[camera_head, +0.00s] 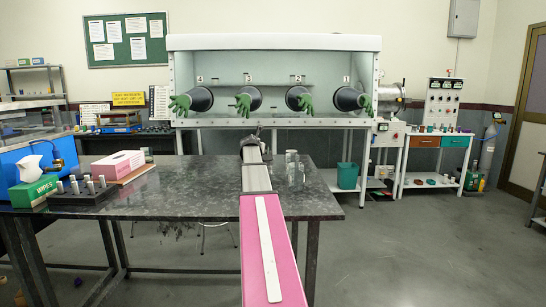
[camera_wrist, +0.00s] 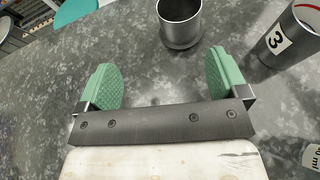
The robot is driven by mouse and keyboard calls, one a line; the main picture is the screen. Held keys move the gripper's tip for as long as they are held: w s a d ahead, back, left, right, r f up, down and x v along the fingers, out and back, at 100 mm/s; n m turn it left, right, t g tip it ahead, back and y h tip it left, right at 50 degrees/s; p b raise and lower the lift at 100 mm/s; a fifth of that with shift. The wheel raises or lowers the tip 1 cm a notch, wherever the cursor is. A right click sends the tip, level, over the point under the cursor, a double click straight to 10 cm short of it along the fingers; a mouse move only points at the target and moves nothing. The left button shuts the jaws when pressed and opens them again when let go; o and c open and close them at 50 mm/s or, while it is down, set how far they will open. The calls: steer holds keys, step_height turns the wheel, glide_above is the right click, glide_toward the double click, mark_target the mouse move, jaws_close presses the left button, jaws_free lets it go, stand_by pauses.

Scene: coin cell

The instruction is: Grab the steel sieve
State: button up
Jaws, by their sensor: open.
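My gripper (camera_wrist: 162,78) is open, its two green pads apart with bare grey tabletop between them. A round, open-topped steel cup-like vessel (camera_wrist: 180,22) stands upright on the table just beyond the pads, at the top middle of the wrist view. It may be the steel sieve, but I cannot see any mesh. In the head view my gripper (camera_head: 252,134) is small at the far end of my arm, over the back of the table. The vessel cannot be made out there.
A dark cylinder marked 3 (camera_wrist: 290,38) stands right of the vessel. Clear containers (camera_head: 294,168) stand right of my arm on the dark table (camera_head: 190,190). A pink-and-white box (camera_head: 118,165) and a black rack (camera_head: 80,198) are at left. A glovebox (camera_head: 275,42) stands behind.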

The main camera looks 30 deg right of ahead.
mark_target(267, 156)
steer(key=d, duration=0.1)
steer(key=s+d, duration=0.1)
steer(key=d, duration=0.1)
steer(key=shift+f, duration=0.15)
steer(key=x, duration=0.4)
steer(key=shift+w+d, duration=0.1)
steer(key=shift+d, duration=0.15)
steer(key=shift+x, duration=3.15)
steer(key=shift+w+a, duration=0.1)
steer(key=shift+a, duration=0.1)
steer(key=c, duration=1)
